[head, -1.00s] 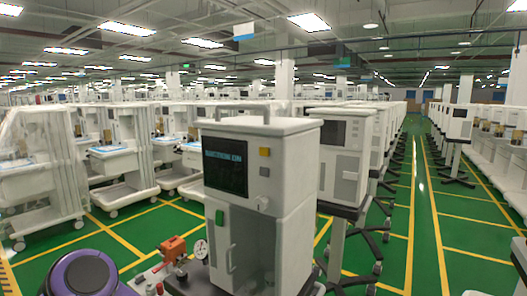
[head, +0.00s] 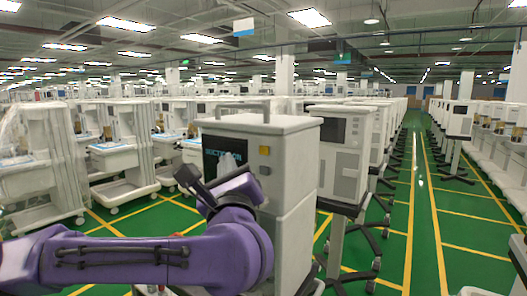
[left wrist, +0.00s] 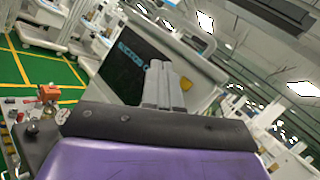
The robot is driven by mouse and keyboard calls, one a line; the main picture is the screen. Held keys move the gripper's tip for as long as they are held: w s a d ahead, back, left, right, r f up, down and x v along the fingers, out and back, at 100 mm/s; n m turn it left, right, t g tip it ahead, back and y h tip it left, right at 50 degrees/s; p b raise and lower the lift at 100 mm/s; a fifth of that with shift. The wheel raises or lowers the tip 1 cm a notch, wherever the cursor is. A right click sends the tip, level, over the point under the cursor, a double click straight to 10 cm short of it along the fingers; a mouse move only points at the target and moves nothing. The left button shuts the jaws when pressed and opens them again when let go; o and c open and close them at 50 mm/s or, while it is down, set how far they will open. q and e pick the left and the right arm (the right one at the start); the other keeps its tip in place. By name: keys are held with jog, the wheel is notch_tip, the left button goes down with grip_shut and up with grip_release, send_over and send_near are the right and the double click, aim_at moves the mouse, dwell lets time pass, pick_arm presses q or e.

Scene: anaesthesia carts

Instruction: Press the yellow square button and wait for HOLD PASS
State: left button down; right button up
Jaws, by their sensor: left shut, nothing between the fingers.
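The yellow square button (head: 264,150) is on the front of a white machine (head: 292,150), right of its dark screen (head: 211,160). A grey square button (head: 265,170) is just below it. My left gripper (head: 228,160) is shut and empty in front of the screen, left of the yellow button and apart from it in the picture. In the left wrist view the shut grey fingers (left wrist: 160,72) point up across the dark screen (left wrist: 125,65). The screen's cyan text is partly covered and I cannot read it in full. My right gripper is not in view.
A carrying handle (head: 236,106) arches over the machine's top. Another white machine on a stand (head: 340,150) is close on the right. An orange fitting (left wrist: 48,92) shows in the left wrist view. The green aisle (head: 420,210) at the right is open.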

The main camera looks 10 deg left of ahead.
aim_at(264, 151)
pick_arm(q)
jog(key=w+d+p, duration=0.1)
jog(key=w, duration=0.1)
jog(key=w+d+p, duration=0.1)
jog(key=w+p, duration=0.1)
jog(key=w, duration=0.1)
jog(key=w+d+p, duration=0.1)
jog(key=w, duration=0.2)
jog(key=shift+w+p, duration=0.15)
jog(key=shift+p, duration=0.15)
dwell(1.9)
jog(key=shift+w+d, duration=0.2)
jog(key=shift+w, duration=0.25)
